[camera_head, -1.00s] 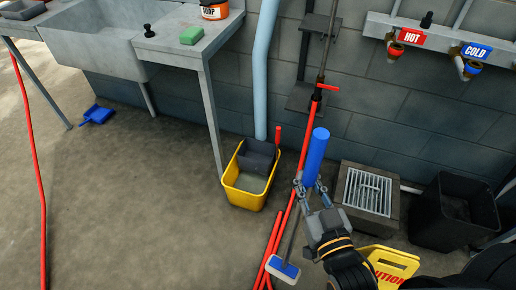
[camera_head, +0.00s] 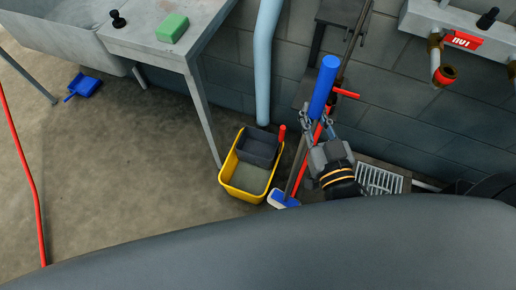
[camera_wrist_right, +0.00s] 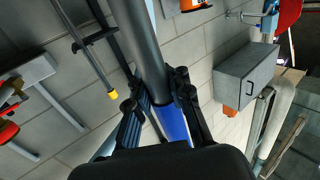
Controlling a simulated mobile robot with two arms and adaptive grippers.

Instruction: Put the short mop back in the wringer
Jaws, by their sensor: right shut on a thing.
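The short mop has a blue grip (camera_head: 323,87), a grey pole and a blue-and-white head (camera_head: 283,200). My right gripper (camera_head: 314,121) is shut on the mop just below the blue grip. In the right wrist view, the grey pole (camera_wrist_right: 143,45) and blue grip (camera_wrist_right: 173,125) run between the fingers (camera_wrist_right: 160,100). The mop stands tilted, its head low beside the bucket's right front corner. The dark grey wringer (camera_head: 258,147) sits in the back of the yellow bucket (camera_head: 228,184), with a red handle (camera_head: 282,132) at its right. My left gripper is out of view.
A red-handled pole (camera_head: 345,93) stands against the wall behind the mop. A floor drain grate (camera_head: 379,181) is to the right. A sink table (camera_head: 150,48) with a green sponge (camera_head: 172,28) stands left.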

